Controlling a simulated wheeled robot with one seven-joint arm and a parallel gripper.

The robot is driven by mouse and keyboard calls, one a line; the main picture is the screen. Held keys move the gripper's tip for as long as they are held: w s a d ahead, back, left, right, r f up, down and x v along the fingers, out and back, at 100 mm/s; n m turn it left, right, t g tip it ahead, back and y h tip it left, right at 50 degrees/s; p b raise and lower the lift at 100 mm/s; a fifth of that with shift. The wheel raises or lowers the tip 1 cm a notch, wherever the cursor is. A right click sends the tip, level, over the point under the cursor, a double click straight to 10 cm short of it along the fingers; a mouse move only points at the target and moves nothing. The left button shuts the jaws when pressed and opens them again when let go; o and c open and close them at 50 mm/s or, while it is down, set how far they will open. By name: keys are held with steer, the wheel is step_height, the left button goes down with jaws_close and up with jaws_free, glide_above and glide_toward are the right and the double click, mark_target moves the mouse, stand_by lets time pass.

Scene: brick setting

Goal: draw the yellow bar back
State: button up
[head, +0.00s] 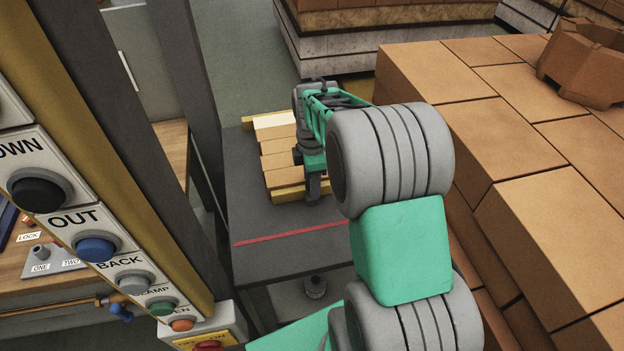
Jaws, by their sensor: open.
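A yellow bar (287,196) lies across the near end of a row of tan bricks (280,162) on a dark grey table. Another yellow strip (250,122) shows at the far end of the row. My gripper (314,188) points down over the right end of the near bar. It is open, and one dark finger shows beside that end. I cannot tell whether the finger touches the bar. My green and grey arm hides the right side of the row and of the bar.
The dark table (262,222) has a red line (290,234) across its clear near part. A dark post and a button panel (95,262) stand on the left.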

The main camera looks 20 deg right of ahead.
steer(key=shift+c, duration=0.5)
jaws_close()
stand_by(0.8)
